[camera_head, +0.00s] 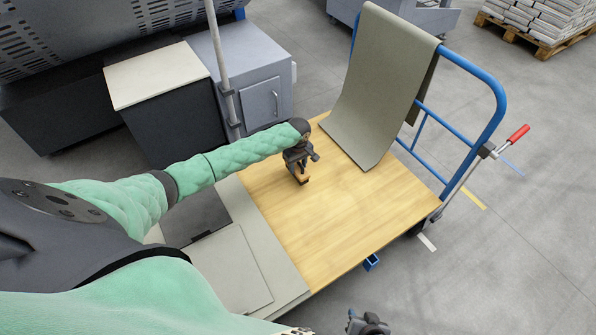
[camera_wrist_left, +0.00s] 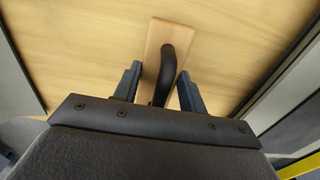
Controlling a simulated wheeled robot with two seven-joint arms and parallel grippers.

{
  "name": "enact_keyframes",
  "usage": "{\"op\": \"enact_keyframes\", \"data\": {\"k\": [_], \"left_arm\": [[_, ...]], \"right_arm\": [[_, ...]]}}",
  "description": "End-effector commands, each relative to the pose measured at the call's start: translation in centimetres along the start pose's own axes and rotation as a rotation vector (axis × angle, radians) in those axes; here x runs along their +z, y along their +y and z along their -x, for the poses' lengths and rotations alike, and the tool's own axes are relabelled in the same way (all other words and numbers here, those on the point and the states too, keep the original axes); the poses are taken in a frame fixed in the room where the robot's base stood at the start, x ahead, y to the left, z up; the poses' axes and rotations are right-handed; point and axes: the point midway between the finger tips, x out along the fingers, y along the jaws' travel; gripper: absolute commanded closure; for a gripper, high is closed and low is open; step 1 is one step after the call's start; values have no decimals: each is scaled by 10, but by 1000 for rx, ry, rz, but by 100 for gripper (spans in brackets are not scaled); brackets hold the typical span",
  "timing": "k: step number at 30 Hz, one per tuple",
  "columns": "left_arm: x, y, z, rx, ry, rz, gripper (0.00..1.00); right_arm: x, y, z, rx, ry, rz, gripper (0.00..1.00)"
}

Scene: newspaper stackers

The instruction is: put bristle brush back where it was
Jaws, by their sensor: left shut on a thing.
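The bristle brush has a pale wooden block and a black curved handle. In the left wrist view the brush (camera_wrist_left: 157,42) lies between my left fingers, its block over the wooden deck. In the head view its wooden end (camera_head: 303,179) shows just below my left gripper (camera_head: 301,166). My left gripper, also in the left wrist view (camera_wrist_left: 158,92), is shut on the brush handle. I cannot tell whether the brush touches the deck; its bristles are hidden. My right gripper (camera_head: 367,323) shows only in part at the bottom edge; its fingers are unclear.
The wooden cart deck (camera_head: 360,215) is mostly clear. A grey-green sheet (camera_head: 385,70) drapes over the blue handrail (camera_head: 490,75) onto the deck's far end. Grey boards (camera_head: 225,270) lie along its near-left side. A grey cabinet (camera_head: 255,90) stands behind.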

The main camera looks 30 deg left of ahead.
Motion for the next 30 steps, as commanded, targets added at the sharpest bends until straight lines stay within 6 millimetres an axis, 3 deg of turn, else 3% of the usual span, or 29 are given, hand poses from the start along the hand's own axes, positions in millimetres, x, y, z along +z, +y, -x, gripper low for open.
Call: {"op": "enact_keyframes", "data": {"k": [8,20,21,23,30], "left_arm": [[0,1,-33,-1,0,0,83],[1,1,-37,0,0,0,83],[0,0,-38,0,0,0,51],[0,0,-38,0,0,0,39],[0,0,-37,0,0,0,37]], "right_arm": [[4,1,-4,1,3,0,64],[7,2,-5,2,-5,-1,64],[6,2,-4,2,-4,-1,64],[3,1,-2,2,0,0,64],[-1,1,-2,2,7,0,64]]}}
